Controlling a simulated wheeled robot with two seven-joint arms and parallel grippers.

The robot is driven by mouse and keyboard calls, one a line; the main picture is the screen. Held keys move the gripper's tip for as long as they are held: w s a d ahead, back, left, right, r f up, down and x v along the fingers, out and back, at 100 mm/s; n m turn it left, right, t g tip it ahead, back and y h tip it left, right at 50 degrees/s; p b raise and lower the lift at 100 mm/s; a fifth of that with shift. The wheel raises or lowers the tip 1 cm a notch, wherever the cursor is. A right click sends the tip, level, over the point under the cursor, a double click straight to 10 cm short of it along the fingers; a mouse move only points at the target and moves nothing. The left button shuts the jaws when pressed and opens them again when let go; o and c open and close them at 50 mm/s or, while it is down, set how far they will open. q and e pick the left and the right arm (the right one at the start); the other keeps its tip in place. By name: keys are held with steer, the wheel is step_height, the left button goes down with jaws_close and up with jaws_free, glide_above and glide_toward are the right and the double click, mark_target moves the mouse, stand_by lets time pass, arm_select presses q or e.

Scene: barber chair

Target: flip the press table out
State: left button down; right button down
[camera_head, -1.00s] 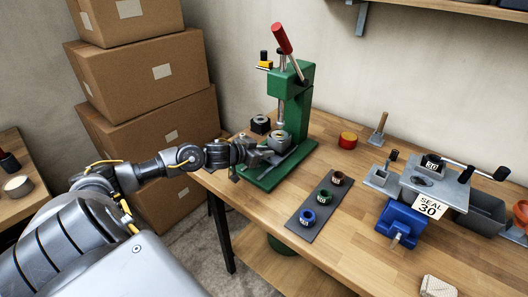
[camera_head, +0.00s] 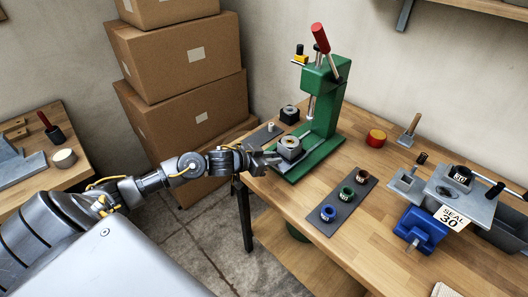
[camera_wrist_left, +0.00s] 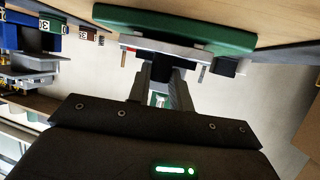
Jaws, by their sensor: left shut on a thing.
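The green press (camera_head: 322,100) with a red-knobbed lever (camera_head: 320,38) stands on the workbench. Its grey press table (camera_head: 300,158) carries a square block with a round cup (camera_head: 289,147). The block sits out to the front left of the ram (camera_head: 311,106), not beneath it. My left gripper (camera_head: 268,161) is at the table's left edge, shut on it. In the left wrist view the fingers (camera_wrist_left: 162,72) meet the edge of the grey plate (camera_wrist_left: 185,50), below the green base (camera_wrist_left: 175,30); the exact contact is partly hidden. My right gripper is not in view.
A dark mat (camera_head: 340,205) with several coloured rings lies in front of the press. Stacked boxes (camera_head: 190,100) stand at left.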

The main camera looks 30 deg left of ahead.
arm_select(q)
steer(key=shift+s+f, duration=0.15)
steer(key=shift+f, duration=0.05)
steer(key=c, duration=1.6)
jaws_free()
steer(key=o, duration=0.3)
steer(key=shift+s+r, duration=0.15)
steer(key=shift+o, duration=0.2)
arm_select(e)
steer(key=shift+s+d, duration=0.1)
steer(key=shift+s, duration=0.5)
arm_select(q)
steer(key=shift+s+a, duration=0.2)
steer(key=b+v, duration=0.1)
steer(key=v, duration=0.9)
steer(key=shift+r+b, duration=0.15)
steer(key=shift+b, duration=0.2)
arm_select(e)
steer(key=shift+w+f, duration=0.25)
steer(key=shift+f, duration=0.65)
